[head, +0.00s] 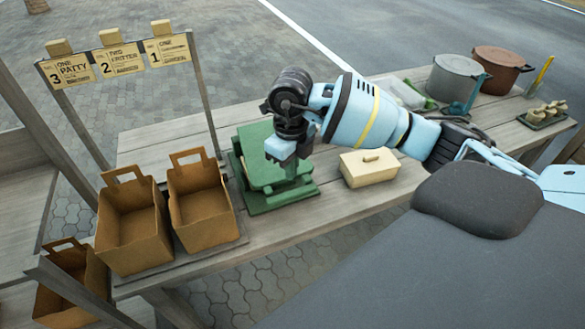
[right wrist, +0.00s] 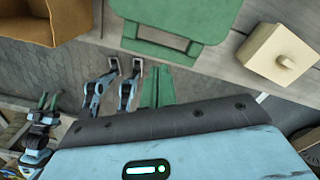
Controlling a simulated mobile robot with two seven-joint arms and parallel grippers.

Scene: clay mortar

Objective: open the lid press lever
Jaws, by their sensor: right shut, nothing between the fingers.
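The green press (head: 282,202) stands on the wooden table, left of a cream box. In the right wrist view its flat green top (right wrist: 185,14) fills the upper middle, with a green frame-like handle (right wrist: 160,46) projecting from its near edge. I cannot tell for sure whether this handle is the lid press lever. My right gripper (head: 281,149) is over the press, pointing down, and is shut and empty. My wrist hides part of the press top in the head view, so contact is unclear. My left gripper is not seen in the head view.
Two open brown paper bags (head: 133,225) (head: 204,205) stand left of the press, under hanging number cards (head: 118,61). The cream box (head: 369,167) is to its right. A grey pot (head: 455,79) and brown pot (head: 500,70) stand at the far right. The table front (head: 300,222) is clear.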

